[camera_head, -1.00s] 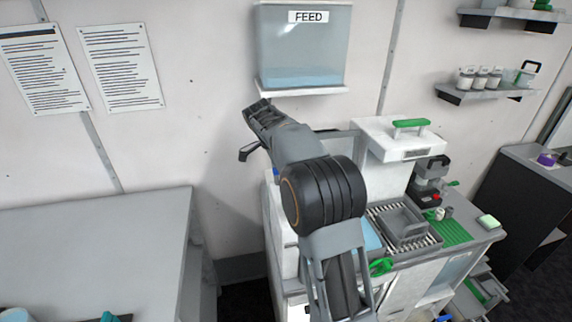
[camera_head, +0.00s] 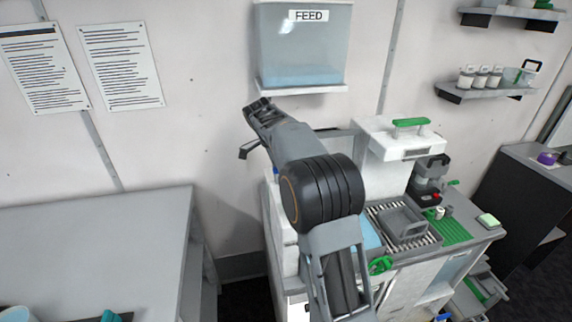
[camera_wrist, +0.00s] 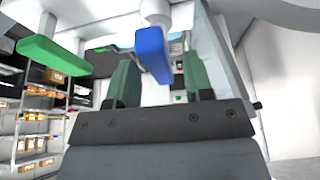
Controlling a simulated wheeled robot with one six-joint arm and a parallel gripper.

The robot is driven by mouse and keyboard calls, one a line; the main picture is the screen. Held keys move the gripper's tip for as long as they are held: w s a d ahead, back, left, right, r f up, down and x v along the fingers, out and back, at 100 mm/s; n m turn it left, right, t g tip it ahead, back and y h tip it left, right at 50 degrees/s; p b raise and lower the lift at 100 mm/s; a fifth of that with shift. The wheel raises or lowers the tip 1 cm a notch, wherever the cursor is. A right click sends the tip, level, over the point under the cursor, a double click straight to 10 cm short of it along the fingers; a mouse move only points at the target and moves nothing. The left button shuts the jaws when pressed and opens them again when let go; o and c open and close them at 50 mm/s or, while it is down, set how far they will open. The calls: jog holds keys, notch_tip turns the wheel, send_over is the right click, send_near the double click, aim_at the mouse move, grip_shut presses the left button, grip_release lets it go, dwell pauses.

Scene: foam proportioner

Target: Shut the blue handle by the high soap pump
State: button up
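The blue handle (camera_wrist: 152,54) is a flat lever in the wrist view, hanging below a white fitting (camera_wrist: 156,11). It points down toward my gripper (camera_wrist: 158,82), whose two green-faced fingers stand apart on either side of the handle's lower end in the picture. The gripper is open; I cannot tell whether a finger touches the handle. In the head view my gripper (camera_head: 257,107) is raised by the wall, just below and left of the FEED tank (camera_head: 300,48). I cannot make out the handle there.
A green handle (camera_wrist: 54,56) is left of the blue one in the wrist view. A clear panel (camera_wrist: 226,62) is close on the right. In the head view, a white machine with a green-handled lid (camera_head: 402,140) stands right of my arm. A grey table (camera_head: 95,240) is at left.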

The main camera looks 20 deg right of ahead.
jog(key=shift+r, duration=0.1)
jog(key=p+v, duration=0.1)
jog(key=v, duration=1.2)
jog(key=shift+a+r, duration=0.15)
jog(key=shift+r, duration=0.1)
